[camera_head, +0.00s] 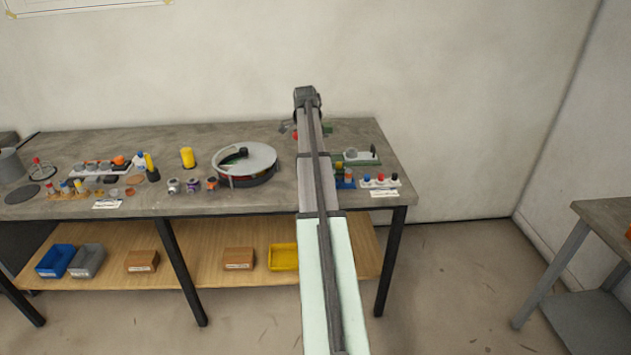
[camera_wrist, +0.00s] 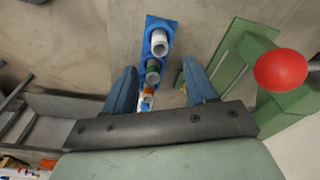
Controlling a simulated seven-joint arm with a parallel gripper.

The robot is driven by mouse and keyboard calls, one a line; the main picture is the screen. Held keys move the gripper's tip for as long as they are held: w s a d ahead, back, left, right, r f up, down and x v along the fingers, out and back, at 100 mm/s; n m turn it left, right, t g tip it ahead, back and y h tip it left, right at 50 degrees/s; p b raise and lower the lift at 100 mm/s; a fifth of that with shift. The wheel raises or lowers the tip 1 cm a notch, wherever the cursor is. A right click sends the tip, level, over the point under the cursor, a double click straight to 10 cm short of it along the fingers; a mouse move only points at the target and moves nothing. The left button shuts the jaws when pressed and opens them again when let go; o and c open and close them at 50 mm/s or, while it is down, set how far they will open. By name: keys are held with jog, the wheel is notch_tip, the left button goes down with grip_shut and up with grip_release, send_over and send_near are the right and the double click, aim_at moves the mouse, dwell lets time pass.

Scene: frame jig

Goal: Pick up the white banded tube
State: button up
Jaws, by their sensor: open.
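A blue rack (camera_wrist: 153,21) stands below my gripper in the wrist view and holds several upright tubes in a row. The white banded tube (camera_wrist: 159,42) is at the far end, with an open round mouth. A green banded tube (camera_wrist: 152,70) and an orange banded tube (camera_wrist: 148,91) follow it toward me. My gripper (camera_wrist: 160,67) is open, with its two blue fingers apart on either side of the row and nothing held between them. My fingers cannot be made out there.
A green fixture (camera_wrist: 235,60) and a red ball knob (camera_wrist: 281,70) are close to the right finger. A grey metal part (camera_wrist: 50,110) lies at left. A turntable (camera_head: 246,160) stands left of my arm on the bench. Small capped items (camera_head: 380,181) sit right of the rack.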

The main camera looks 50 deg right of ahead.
jog(key=shift+s+d+f, duration=0.1)
jog(key=shift+d+f, duration=0.05)
jog(key=shift+f, duration=1.3)
jog(key=shift+s+d+f, duration=0.1)
jog(key=shift+d+f, duration=0.1)
jog(key=shift+f, duration=1.25)
jog(key=shift+s+d+f, duration=0.1)
jog(key=shift+d+f, duration=0.05)
jog(key=shift+f, duration=1.3)
jog(key=shift+w, duration=0.1)
jog(key=shift+c, duration=0.2)
grip_shut()
